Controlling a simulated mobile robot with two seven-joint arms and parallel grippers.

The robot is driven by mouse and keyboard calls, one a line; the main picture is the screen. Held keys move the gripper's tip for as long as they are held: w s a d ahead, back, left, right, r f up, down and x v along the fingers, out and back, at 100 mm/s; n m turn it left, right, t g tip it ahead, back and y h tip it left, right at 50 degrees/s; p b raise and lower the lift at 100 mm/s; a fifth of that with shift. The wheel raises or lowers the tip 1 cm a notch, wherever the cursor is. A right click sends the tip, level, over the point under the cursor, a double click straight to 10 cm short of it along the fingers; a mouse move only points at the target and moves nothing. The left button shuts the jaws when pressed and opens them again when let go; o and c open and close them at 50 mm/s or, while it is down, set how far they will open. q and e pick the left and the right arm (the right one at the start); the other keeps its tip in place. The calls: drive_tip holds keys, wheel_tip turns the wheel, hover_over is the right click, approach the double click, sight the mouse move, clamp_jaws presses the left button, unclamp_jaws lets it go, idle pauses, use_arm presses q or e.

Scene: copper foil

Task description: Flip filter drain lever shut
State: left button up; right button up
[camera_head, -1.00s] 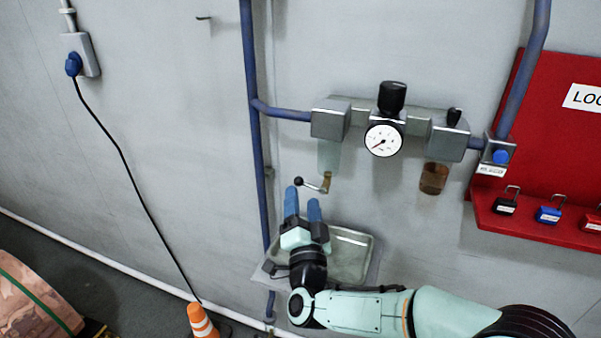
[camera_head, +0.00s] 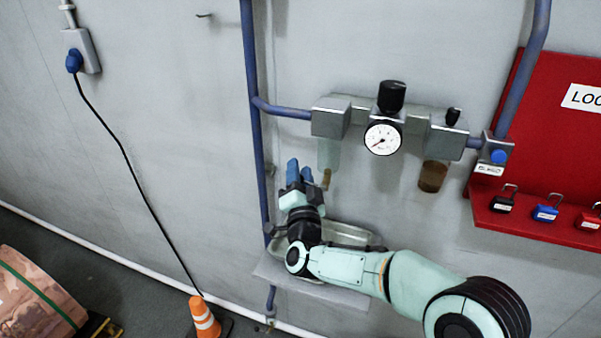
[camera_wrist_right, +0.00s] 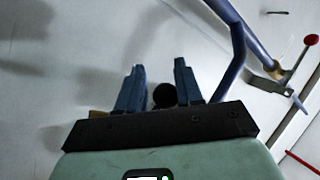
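The filter (camera_head: 330,118) with its clear bowl (camera_head: 328,153) hangs at the left of the air unit on the wall. Its brass drain fitting (camera_head: 326,179) shows just right of my right gripper (camera_head: 299,169). The lever's arm and knob are hidden behind the fingers in the head view. In the right wrist view the black lever knob (camera_wrist_right: 164,95) shows between the two blue fingers of my right gripper (camera_wrist_right: 159,68). The fingers are apart, and I cannot tell whether either touches the knob. A brass bit (camera_wrist_right: 97,114) shows beside the left finger. My left gripper is not in view.
A metal tray (camera_head: 345,234) sits below the gripper. A blue pipe (camera_head: 255,150) runs down just left. In the right wrist view a red-knobbed lever (camera_wrist_right: 311,40) stands on a pipe. The gauge (camera_head: 382,139) and brown bowl (camera_head: 433,177) are to the right.

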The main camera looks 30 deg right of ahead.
drive_tip(key=shift+d+r, duration=0.1)
drive_tip(key=shift+r, duration=0.05)
drive_tip(key=shift+n, duration=0.5)
drive_tip(key=shift+f+n+g+y, duration=0.3)
drive_tip(key=shift+f+n+y, duration=0.25)
drive_tip(key=shift+n, duration=0.45)
drive_tip(key=o, duration=1)
drive_tip(key=shift+r, duration=0.1)
drive_tip(key=shift+o, duration=0.2)
drive_tip(key=shift+f, duration=0.2)
